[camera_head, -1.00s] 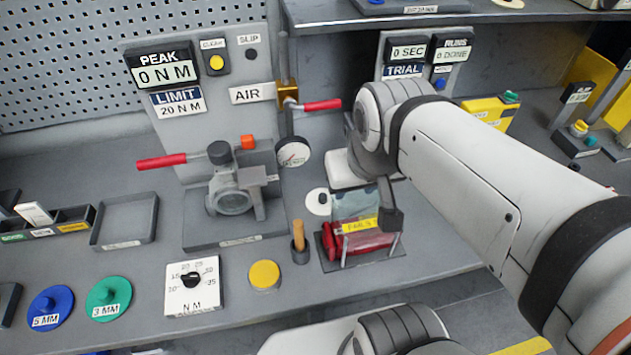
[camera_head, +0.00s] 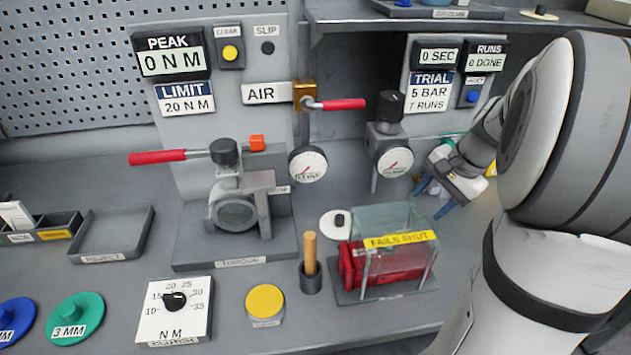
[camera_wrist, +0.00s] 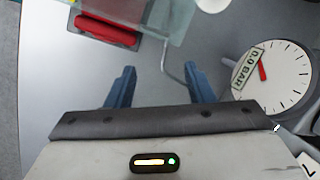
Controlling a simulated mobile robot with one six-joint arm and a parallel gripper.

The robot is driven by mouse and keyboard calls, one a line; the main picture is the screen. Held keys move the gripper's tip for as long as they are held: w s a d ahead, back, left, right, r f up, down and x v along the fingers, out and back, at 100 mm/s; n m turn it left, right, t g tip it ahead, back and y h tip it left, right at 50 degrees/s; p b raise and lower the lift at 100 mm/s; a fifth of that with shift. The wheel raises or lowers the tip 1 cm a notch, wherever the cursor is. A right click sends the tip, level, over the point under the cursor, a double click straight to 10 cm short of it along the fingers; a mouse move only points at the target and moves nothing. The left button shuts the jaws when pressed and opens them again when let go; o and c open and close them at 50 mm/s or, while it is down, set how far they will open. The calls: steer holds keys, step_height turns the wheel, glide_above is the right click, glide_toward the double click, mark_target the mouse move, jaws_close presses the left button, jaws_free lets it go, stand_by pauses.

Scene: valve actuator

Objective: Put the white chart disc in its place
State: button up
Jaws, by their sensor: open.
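A white disc with a black knob (camera_head: 335,225) lies flat on the bench, just behind and left of the clear-covered box. A second pale disc with a dark knob (camera_head: 540,14) lies on the upper shelf at the right. I cannot tell from markings which one is the chart disc. My gripper (camera_head: 436,198) is open and empty, to the right of the box and pointing down toward the bench. In the wrist view its blue fingers (camera_wrist: 161,88) stand apart with bare grey bench between them. A white shape at that view's top edge is cut off and unclear.
The clear-covered box (camera_head: 392,245) with a red cylinder stands beside my gripper. A pressure gauge (camera_head: 392,162) stands close behind; it also shows in the wrist view (camera_wrist: 275,75). A wooden-handled tool (camera_head: 310,262) stands upright in a holder. The reject tray (camera_head: 113,235) is empty.

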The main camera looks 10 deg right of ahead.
mark_target(345, 224)
steer(key=d+f+m+b, duration=0.1)
steer(key=f, duration=0.1)
steer(key=d+f+m, duration=0.1)
steer(key=d+f, duration=0.1)
steer(key=w+d+f+y+b, duration=0.1)
steer(key=f, duration=0.1)
steer(key=shift+d+f+m+b, duration=0.2)
steer(key=shift+d+m+b, duration=0.15)
steer(key=shift+m, duration=0.05)
steer(key=shift+w+a+f+m+y, duration=0.25)
steer(key=shift+w+f+m+y, duration=0.2)
steer(key=shift+f+y, duration=0.2)
steer(key=w+a+m+y, duration=0.1)
steer(key=a+y, duration=0.1)
steer(key=a, duration=0.1)
steer(key=w+a+m+y, duration=0.2)
steer(key=a+y, duration=0.1)
steer(key=w+a+m+y, duration=0.1)
steer(key=a+m+y, duration=0.1)
steer(key=a+y, duration=0.1)
steer(key=shift+w+f+t+p, duration=0.15)
steer(key=shift+w+t+p, duration=0.2)
steer(key=shift+w+t, duration=0.05)
steer(key=x, duration=1.1)
steer(key=shift+w+a+f, duration=0.15)
steer(key=shift+a, duration=0.2)
jaws_close()
